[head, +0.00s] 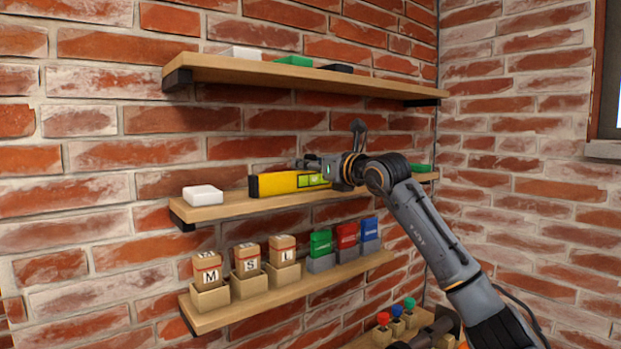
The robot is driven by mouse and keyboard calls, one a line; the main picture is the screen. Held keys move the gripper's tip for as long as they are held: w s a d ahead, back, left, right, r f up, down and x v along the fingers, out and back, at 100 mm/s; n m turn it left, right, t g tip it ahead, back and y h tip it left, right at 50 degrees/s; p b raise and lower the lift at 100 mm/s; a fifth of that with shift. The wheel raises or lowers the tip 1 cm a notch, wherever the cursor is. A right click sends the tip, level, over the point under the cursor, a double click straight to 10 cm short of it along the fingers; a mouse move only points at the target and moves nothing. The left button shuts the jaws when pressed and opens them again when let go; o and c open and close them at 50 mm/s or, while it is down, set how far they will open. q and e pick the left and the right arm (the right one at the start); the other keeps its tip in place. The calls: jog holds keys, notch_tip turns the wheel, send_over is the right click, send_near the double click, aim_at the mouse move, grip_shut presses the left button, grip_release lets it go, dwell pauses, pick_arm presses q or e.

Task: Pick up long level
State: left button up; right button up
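The long level (283,184) is a yellow bar with a black end cap and a greenish vial window. It lies on the middle wall shelf (225,209), and its right part is hidden behind my gripper. My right gripper (318,166) reaches in from the right and is at the right part of the level. Its fingers point left, close to the level's top, and whether they touch it or are closed on it is not clear. My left gripper is not in view.
A white block (203,195) and a green block (421,168) share the shelf. The upper shelf (300,78) holds white, green and black blocks. The lower shelf (290,295) carries boxes marked M, S, L and green, red and blue packs. Colored knobs (397,311) stand below.

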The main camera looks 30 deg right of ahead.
grip_shut()
jog(key=shift+r, duration=0.1)
jog(key=shift+r, duration=0.1)
